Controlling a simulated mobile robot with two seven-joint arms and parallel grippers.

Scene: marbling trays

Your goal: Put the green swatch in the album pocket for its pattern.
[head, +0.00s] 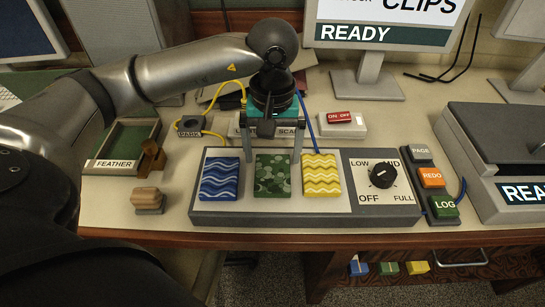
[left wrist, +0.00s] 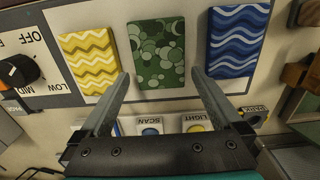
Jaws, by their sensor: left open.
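The green swatch (head: 272,178), patterned with round blobs, lies on the white plate of a grey panel (head: 300,215), between a blue wavy swatch (head: 220,180) and a yellow zigzag swatch (head: 321,176). My left gripper (head: 272,157) points down over its back edge. In the left wrist view the open fingers (left wrist: 160,76) lie on either side of the near end of the green swatch (left wrist: 156,45), with nothing between them. Whether they touch it I cannot tell. I cannot make out an album pocket. My right gripper is not in view.
A FEATHER tray (head: 122,165) and a wooden-handled block (head: 148,200) stand at the left. A knob (head: 382,175) and PAGE, REDO and LOG buttons (head: 432,177) are to the right. A grey device (head: 500,150) stands at the far right. Cables run behind the panel.

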